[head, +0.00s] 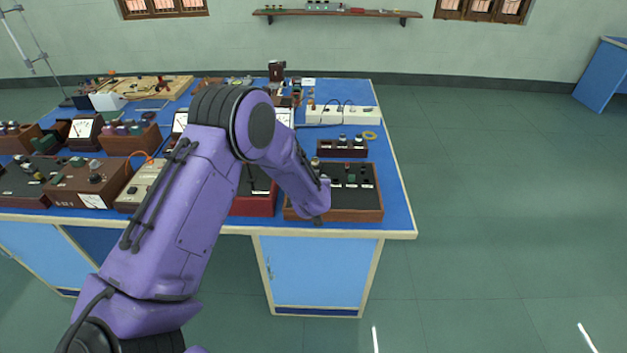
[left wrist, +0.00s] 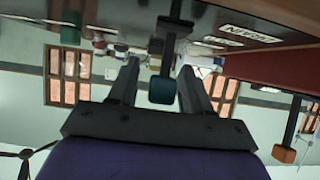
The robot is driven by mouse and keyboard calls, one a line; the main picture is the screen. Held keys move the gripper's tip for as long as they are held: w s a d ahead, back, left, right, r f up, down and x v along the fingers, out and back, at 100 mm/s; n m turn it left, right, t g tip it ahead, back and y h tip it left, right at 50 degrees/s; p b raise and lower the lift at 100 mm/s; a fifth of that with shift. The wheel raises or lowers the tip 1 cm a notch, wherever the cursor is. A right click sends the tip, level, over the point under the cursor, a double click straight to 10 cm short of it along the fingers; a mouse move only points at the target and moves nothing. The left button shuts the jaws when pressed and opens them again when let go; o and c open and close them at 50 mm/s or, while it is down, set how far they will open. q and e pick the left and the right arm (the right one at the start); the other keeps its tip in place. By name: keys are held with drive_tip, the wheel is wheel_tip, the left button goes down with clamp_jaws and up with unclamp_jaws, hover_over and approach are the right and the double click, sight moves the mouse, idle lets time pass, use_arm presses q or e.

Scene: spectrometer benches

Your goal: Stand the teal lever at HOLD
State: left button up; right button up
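The teal lever shows in the left wrist view as a dark stem with a blocky teal cap (left wrist: 162,90), projecting from a dark panel (left wrist: 130,12). My left gripper (left wrist: 159,70) is open, with one finger on each side of the lever and visible gaps to both. The stem looks roughly straight in this view; which marked position it stands at cannot be read. In the head view my purple arm reaches over the front of the bench and its wrist hides the left gripper. My right gripper is in neither view.
An orange-capped lever (left wrist: 284,155) stands at the right of the wrist view, by a red-brown casing (left wrist: 280,67). In the head view a dark-topped wooden console (head: 368,213) sits near the blue bench's (head: 398,205) front right corner. Several instrument boxes crowd the left.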

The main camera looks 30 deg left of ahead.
use_arm(q)
drive_tip(key=b+v, duration=0.1)
drive_tip(key=v, duration=0.9)
drive_tip(key=shift+s+r+b, duration=0.2)
drive_tip(key=shift+s+b, duration=0.05)
drive_tip(key=shift+b, duration=0.05)
drive_tip(key=shift+d, duration=0.1)
drive_tip(key=s+d+f+g+h, duration=0.1)
drive_tip(key=s+f+g, duration=0.1)
drive_tip(key=s+f, duration=0.6)
drive_tip(key=s+d+f+g+h, duration=0.1)
drive_tip(key=s+f+g, duration=0.2)
drive_tip(key=s+f, duration=0.6)
drive_tip(key=s+d+f+g+h+b, duration=0.1)
drive_tip(key=s+d+f+g, duration=0.1)
drive_tip(key=s+f, duration=0.7)
drive_tip(key=s, duration=0.8)
